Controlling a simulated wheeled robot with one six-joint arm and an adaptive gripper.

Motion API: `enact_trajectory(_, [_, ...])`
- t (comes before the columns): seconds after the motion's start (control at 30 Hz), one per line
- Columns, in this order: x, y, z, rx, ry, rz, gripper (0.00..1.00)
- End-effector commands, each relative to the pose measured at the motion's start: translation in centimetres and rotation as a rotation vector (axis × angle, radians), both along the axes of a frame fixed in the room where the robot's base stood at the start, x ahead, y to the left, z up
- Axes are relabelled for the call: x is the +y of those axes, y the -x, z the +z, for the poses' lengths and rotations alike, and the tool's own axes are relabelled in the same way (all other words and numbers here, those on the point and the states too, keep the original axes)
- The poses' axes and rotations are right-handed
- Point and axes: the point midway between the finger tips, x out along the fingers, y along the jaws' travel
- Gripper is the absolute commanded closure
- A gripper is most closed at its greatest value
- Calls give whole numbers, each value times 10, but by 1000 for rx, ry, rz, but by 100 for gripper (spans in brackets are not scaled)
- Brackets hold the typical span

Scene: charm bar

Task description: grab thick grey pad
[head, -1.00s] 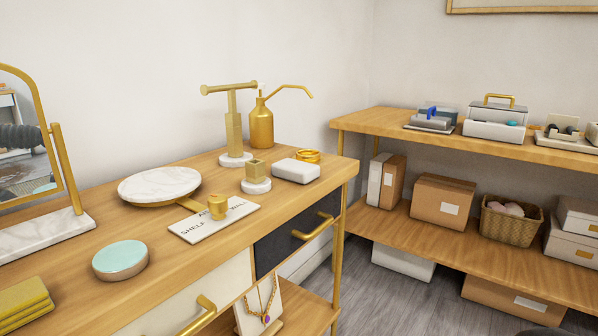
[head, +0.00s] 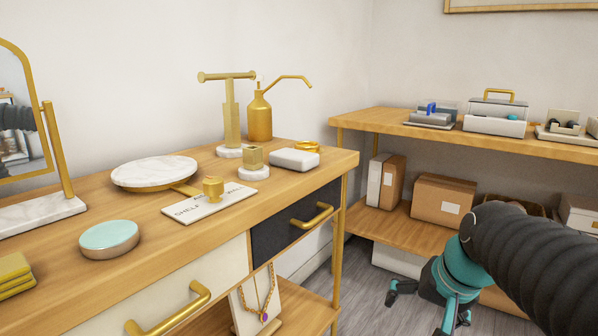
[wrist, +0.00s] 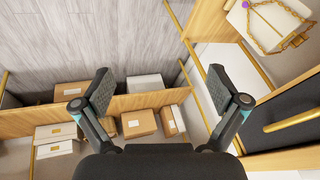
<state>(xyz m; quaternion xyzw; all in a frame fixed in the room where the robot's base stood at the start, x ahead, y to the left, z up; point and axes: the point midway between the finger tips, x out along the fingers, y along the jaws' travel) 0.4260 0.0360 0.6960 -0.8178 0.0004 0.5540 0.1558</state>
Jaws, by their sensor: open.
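No thing in view is plainly a thick grey pad. A grey block (head: 432,117) with a blue object on it lies on a flat tray on the right shelf's top; it may be the pad, but I cannot tell. A pale, rounded slab (head: 294,158) lies near the wooden counter's far right corner. My gripper (head: 420,308) is open and empty at lower right in the head view, over the floor, in front of the right shelf and apart from both items. Its spread fingers also show in the wrist view (wrist: 160,88), with nothing between them.
The wooden counter (head: 150,229) holds a mirror, a marble disc (head: 155,171), a teal-topped round tin (head: 109,239) and a gold bottle (head: 259,118). Drawer handles (head: 312,215) stick out in front. The right shelf (head: 400,127) has boxes below. Grey floor (head: 355,290) is clear.

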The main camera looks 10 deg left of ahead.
Motion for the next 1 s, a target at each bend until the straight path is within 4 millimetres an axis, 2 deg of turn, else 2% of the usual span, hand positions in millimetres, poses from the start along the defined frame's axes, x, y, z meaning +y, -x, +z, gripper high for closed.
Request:
enact_trajectory(0.03, [9, -25, 2, 11, -72, -62, 3])
enact_trajectory(0.2, [45, -100, 41, 78, -398, -340, 3])
enact_trajectory(0.3, [67, -139, 71, 152, -612, -509, 3])
enact_trajectory(0.43, [93, -173, 117, 278, -869, -698, 3])
enact_trajectory(0.57, [114, -189, 170, 438, -1096, -851, 3])
enact_trajectory(0.7, [131, -183, 229, 634, -1285, -983, 3])
enact_trajectory(0.73, [134, -180, 237, 679, -1313, -1010, 3])
enact_trajectory(0.8, [138, -176, 247, 776, -1356, -1077, 3])
enact_trajectory(1.0, [141, -171, 248, 931, -1385, -1224, 3])
